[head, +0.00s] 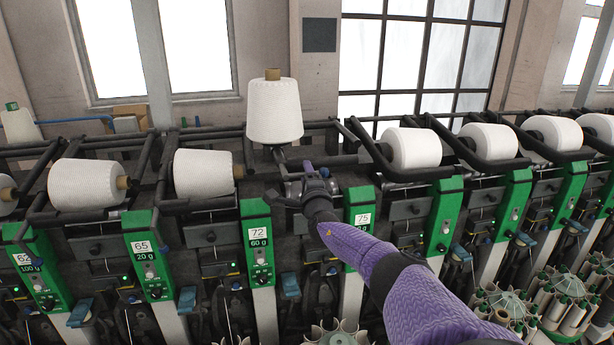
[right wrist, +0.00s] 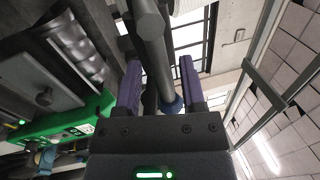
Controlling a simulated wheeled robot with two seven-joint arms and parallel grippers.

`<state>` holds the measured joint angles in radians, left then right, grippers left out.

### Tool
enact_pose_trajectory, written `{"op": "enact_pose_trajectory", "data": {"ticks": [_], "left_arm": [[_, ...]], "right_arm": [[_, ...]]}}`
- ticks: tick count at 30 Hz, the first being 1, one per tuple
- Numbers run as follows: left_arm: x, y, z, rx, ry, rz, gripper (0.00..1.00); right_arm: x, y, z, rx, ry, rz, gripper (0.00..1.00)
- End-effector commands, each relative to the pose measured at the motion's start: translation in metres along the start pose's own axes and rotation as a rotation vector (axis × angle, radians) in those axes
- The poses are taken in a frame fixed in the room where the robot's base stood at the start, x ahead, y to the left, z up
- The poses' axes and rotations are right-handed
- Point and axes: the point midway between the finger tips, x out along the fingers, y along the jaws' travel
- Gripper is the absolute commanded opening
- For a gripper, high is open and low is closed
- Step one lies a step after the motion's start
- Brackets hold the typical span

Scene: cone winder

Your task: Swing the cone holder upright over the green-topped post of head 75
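The green-topped post of head 75 (head: 362,212) stands just right of my right gripper and is partly hidden by my arm. A white yarn cone (head: 275,112) stands upright, narrow end and brown tube up, on the raised holder behind and left of that post. My right gripper (head: 308,180) is at the dark holder bars below and right of this cone. In the right wrist view its two purple fingers (right wrist: 160,85) are apart, with a dark bar (right wrist: 154,55) between them and a gap at the right finger. Contact cannot be told. My left gripper is not in view.
Neighbouring holders carry cones lying sideways, at left (head: 203,174) and right (head: 412,148). The post of head 72 (head: 260,245) is close to the left. Bobbin carousels (head: 505,308) stand low at the right.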

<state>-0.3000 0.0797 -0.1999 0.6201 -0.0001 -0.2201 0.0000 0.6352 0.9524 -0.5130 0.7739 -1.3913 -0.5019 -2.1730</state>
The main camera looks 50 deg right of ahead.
Motion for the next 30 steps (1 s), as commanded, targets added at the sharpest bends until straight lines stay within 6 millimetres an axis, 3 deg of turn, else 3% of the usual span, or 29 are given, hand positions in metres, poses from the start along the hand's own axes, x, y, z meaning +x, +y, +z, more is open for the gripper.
{"op": "enact_pose_trajectory", "data": {"ticks": [6, 10, 18, 24, 30], "left_arm": [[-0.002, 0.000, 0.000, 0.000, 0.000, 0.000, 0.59], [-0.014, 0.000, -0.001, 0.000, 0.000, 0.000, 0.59], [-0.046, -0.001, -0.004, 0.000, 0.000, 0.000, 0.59], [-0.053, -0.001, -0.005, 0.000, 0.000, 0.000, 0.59], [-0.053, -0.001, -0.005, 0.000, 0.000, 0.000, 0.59]], "right_arm": [[-0.001, 0.000, 0.000, -0.001, -0.001, 0.000, 0.52], [-0.009, -0.003, 0.001, -0.002, -0.003, 0.001, 0.52], [-0.057, -0.003, 0.000, -0.003, -0.005, 0.005, 0.52], [-0.091, -0.001, 0.000, -0.002, -0.002, 0.002, 0.52], [-0.100, 0.000, 0.000, -0.001, 0.000, 0.001, 0.52]]}}
